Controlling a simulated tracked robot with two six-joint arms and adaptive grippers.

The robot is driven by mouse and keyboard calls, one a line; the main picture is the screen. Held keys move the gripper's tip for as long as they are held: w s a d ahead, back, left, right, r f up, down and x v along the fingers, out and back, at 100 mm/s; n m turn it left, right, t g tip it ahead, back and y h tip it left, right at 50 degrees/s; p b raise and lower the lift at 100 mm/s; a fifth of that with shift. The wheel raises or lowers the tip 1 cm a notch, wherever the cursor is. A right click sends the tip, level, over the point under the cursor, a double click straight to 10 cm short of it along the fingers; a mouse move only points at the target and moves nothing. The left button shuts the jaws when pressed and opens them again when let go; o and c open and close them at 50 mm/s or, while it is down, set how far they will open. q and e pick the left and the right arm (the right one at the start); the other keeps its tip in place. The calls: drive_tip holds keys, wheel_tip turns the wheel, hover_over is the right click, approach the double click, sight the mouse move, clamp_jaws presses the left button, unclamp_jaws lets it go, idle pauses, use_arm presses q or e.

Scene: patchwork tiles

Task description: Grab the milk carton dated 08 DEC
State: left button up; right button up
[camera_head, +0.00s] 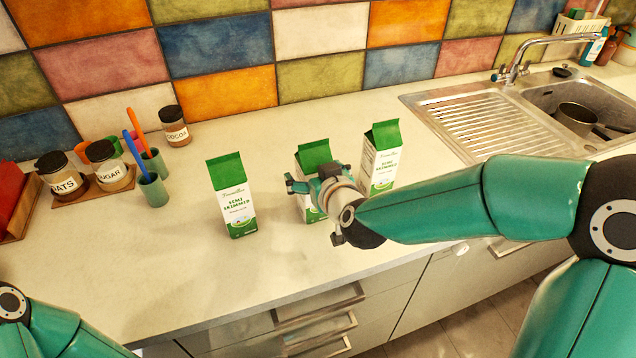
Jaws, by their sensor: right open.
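Three white milk cartons with green tops stand upright on the counter. The left carton (232,205) is in full view, with "semi skimmed" on its front. The middle carton (313,154) is partly hidden behind my right gripper. The right carton (382,165) stands behind my right forearm, which comes close to its lower part in the picture. I cannot read a date on any of them. My right gripper (304,184) is open and overlaps the middle carton's front; I cannot tell whether it touches it. Only a piece of my left arm shows at the lower left; its gripper is out of view.
Oats (62,177), sugar (106,168) and cocoa (173,127) jars and green cups (153,190) with utensils stand at the left. A sink (545,95) with a pot (577,117) is at the right. The counter (130,265) left of the cartons is clear.

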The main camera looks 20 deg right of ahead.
drive_tip(key=c, duration=1.5)
drive_tip(key=shift+r, duration=0.1)
drive_tip(key=shift+c, duration=1.3)
drive_tip(key=shift+r, duration=0.15)
